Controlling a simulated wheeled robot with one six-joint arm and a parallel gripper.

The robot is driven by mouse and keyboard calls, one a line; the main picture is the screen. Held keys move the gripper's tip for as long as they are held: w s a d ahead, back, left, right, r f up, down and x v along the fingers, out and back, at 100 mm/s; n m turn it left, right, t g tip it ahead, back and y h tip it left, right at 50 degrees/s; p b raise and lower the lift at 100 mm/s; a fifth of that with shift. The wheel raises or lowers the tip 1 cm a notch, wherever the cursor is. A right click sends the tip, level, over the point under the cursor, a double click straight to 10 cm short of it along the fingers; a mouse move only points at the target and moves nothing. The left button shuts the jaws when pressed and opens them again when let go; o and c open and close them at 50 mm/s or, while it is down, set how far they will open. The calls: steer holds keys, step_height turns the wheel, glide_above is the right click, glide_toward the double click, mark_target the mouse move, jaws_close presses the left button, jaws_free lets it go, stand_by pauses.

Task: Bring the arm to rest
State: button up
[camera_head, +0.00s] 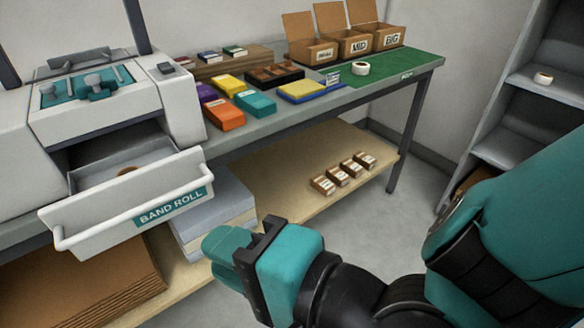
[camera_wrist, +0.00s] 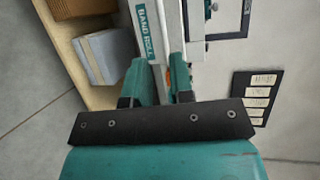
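My teal arm reaches in from the right in the head view. My gripper (camera_head: 228,248) is in front of the open drawer, low and a little right of its handle, and touches nothing that I can see. In the wrist view the two teal fingers (camera_wrist: 159,85) stand apart with a gap between them, and no held object shows. The drawer (camera_head: 125,212) labelled "BAND ROLL" is pulled out of the white machine (camera_head: 110,110). A brown round thing (camera_head: 127,171) lies in it, partly hidden. The drawer label (camera_wrist: 147,28) also shows in the wrist view.
The grey table (camera_head: 290,118) bears coloured boxes, a green mat (camera_head: 415,66), a white roll (camera_head: 361,68) and open cartons (camera_head: 356,45). The lower shelf (camera_head: 275,185) holds small brown boxes (camera_head: 338,175) and stacked sheets (camera_head: 215,205). A grey rack (camera_head: 535,115) stands right. Floor between is clear.

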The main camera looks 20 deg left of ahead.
steer(key=w+d+r+n+g+h+p, duration=0.1)
steer(key=w+d+r+n+h+p, duration=0.3)
steer(key=d, duration=0.5)
steer(key=w+d+r+n+g+h+p, duration=0.1)
steer(key=w+d+r+n+h+p, duration=0.25)
steer(key=d+r+p, duration=0.35)
steer(key=s+d+r+n+g+h, duration=0.1)
steer(key=s+d+r+n+h, duration=0.1)
steer(key=d, duration=0.9)
steer(key=shift+s+r+n+g+h, duration=0.15)
steer(key=shift+s+n+g+h, duration=0.25)
steer(key=shift+h, duration=0.45)
steer(key=shift+s, duration=0.15)
